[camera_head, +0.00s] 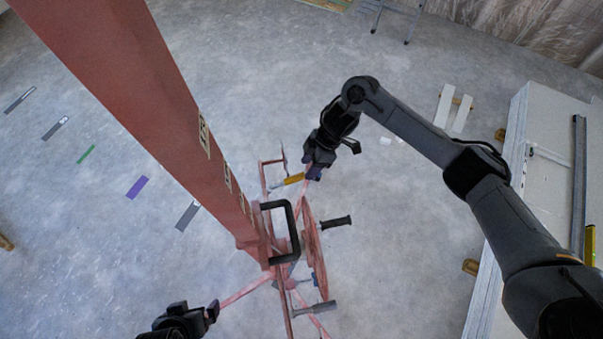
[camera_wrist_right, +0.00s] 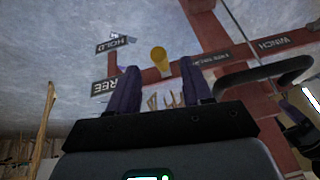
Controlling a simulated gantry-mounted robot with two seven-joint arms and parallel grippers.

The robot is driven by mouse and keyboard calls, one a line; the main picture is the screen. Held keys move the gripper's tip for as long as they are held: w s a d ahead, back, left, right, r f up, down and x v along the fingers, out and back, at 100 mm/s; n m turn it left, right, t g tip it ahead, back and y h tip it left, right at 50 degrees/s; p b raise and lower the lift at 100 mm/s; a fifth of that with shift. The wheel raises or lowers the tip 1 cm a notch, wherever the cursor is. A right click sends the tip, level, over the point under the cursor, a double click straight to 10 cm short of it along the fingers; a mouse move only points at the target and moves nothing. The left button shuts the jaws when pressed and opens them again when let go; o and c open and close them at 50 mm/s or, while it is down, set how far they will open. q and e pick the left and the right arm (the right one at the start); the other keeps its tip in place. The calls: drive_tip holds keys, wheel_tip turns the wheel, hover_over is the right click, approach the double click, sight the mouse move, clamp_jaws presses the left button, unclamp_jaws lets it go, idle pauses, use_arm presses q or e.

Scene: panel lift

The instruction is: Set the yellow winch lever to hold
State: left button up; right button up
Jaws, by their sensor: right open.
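The yellow winch lever (camera_head: 291,179) sticks out low on the red panel lift (camera_head: 250,230). My right gripper (camera_head: 313,176) is beside the lever's right end in the head view, open. In the right wrist view the lever's rounded yellow end (camera_wrist_right: 159,57) shows between the two fingertips of the right gripper (camera_wrist_right: 159,69), apparently beyond them. A HOLD plate (camera_wrist_right: 112,45) and a FREE plate (camera_wrist_right: 104,92) are left of the lever there; which one it is set to I cannot tell. My left gripper (camera_head: 212,311) is low at the left; its jaws are unclear.
A black crank handle (camera_head: 336,222) and a black loop handle (camera_head: 297,230) stick out near the winch. The tall red mast (camera_head: 150,90) rises at the left. Pale panels (camera_head: 545,140) are stacked at the right.

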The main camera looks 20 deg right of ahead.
sight(304, 173)
drive_tip(key=shift+p+x, duration=0.35)
drive_tip(key=shift+x, duration=2.75)
drive_tip(key=shift+w, duration=0.1)
clamp_jaws()
